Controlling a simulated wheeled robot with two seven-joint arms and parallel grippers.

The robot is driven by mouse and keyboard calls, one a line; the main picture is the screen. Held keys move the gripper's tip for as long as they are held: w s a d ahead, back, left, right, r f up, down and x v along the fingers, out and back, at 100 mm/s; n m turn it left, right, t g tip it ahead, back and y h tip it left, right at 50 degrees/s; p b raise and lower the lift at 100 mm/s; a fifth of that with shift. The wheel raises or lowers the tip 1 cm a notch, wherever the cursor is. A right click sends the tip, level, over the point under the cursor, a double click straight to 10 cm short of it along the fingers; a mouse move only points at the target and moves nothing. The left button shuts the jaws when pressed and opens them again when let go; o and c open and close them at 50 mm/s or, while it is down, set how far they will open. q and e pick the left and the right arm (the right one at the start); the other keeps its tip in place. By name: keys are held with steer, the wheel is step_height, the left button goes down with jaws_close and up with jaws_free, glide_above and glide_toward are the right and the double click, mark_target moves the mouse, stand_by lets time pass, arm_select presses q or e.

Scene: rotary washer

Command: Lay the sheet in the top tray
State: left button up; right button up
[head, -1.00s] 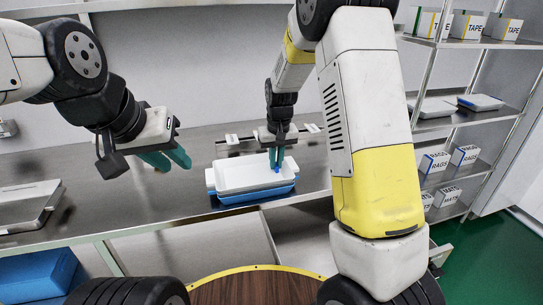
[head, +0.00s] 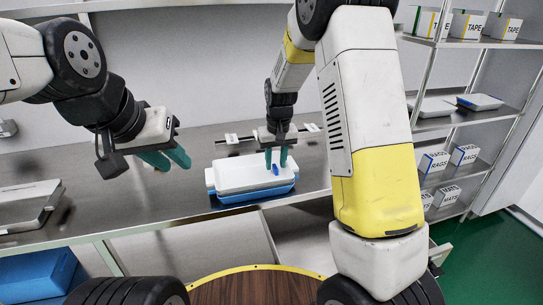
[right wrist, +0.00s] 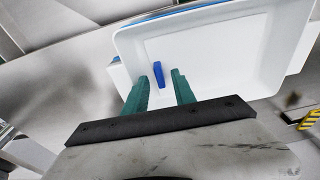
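A white tray (head: 232,184) sits on top of a blue tray (head: 255,197) on the steel counter. The right wrist view shows a white tray-like rim (right wrist: 285,35) around a pale floor. A small blue tab (head: 276,170) stands on the white surface, and it shows in the right wrist view (right wrist: 160,74) too. I cannot make out separate edges of a white sheet. My right gripper (head: 276,163) is over the tray with its fingers apart, the tab just beyond their tips. My left gripper (head: 177,163) is open and empty above the counter, left of the trays.
A bar with white blocks (head: 232,138) lies behind the trays. A flat metal case (head: 25,207) is at the counter's left. A shelf rack (head: 455,125) with boxes and trays stands at the right. The counter between the case and the trays is clear.

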step_height(320, 180, up, 11)
steer(key=s, duration=0.2)
steer(key=s+d+r+t+y, duration=0.1)
steer(key=s+d+r+t, duration=0.1)
steer(key=s, duration=1)
steer(key=s+d+r+m+t, duration=0.1)
steer(key=s+d+r, duration=0.3)
steer(key=s, duration=0.9)
step_height(320, 180, up, 3)
steer(key=shift+s+d+r+t+y, duration=0.15)
steer(key=shift+d+t+y, duration=0.2)
steer(key=shift+t, duration=0.35)
